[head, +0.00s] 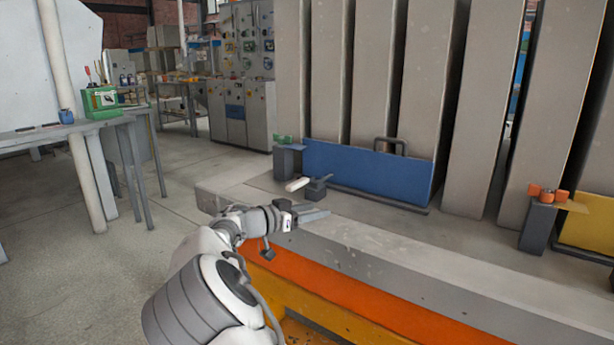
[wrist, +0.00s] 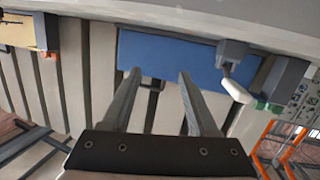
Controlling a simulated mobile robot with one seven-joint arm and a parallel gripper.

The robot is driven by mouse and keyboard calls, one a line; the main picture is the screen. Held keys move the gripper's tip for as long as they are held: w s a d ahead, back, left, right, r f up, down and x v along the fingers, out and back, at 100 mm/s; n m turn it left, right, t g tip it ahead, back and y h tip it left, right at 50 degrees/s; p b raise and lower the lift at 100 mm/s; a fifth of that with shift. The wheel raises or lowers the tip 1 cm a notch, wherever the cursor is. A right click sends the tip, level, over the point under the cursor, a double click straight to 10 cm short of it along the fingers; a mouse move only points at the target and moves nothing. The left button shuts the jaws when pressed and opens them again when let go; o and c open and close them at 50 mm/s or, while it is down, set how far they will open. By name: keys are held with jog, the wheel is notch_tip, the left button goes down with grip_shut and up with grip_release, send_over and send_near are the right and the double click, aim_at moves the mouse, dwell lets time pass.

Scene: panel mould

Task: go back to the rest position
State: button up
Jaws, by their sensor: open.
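My gripper (head: 311,211) is at the end of my arm, over the front edge of the grey mould bed (head: 370,262) in the head view. In the wrist view my gripper (wrist: 156,80) shows two long dark fingers spread apart, with nothing between their tips. A blue panel (head: 366,173) with a dark handle stands on the bed beyond my gripper; it also shows in the wrist view (wrist: 165,55). A clamp with a white-tipped lever (head: 298,184) sits at the panel's left end, apart from my fingers. The lever also shows in the wrist view (wrist: 236,91).
Tall grey panels (head: 430,90) stand in a row behind the blue one. A yellow panel (head: 588,224) with an orange-knobbed block (head: 546,195) is at the right. A table (head: 60,128) with a green box (head: 101,102) stands at the left. Open floor (head: 150,240) lies left of the bed.

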jog(key=s+d+g, duration=0.1)
jog(key=d, duration=0.2)
jog(key=s+d+g+y, duration=0.1)
jog(key=s+d+g, duration=0.1)
jog(key=d, duration=0.2)
jog(key=s+d+g, duration=0.1)
jog(key=s+d, duration=0.1)
jog(key=d, duration=0.2)
jog(key=shift+d+y, duration=0.15)
jog(key=shift+y, duration=0.25)
jog(key=s+d+g+y, duration=0.3)
jog(key=s+d, duration=0.3)
jog(key=s, duration=0.3)
jog(key=s+a+r+n+t+y, duration=0.1)
jog(key=s+n+y, duration=0.3)
jog(key=s, duration=1.1)
jog(key=s+a+r+n+t+y, duration=0.1)
jog(key=s+r+n+y, duration=0.2)
jog(key=s, duration=1.1)
notch_tip(320, 180, up, 23)
jog(key=n+p, duration=0.1)
jog(key=p, duration=2.4)
jog(key=shift+s+r+n, duration=0.2)
jog(key=shift+s+n, duration=0.1)
jog(key=shift+s, duration=0.05)
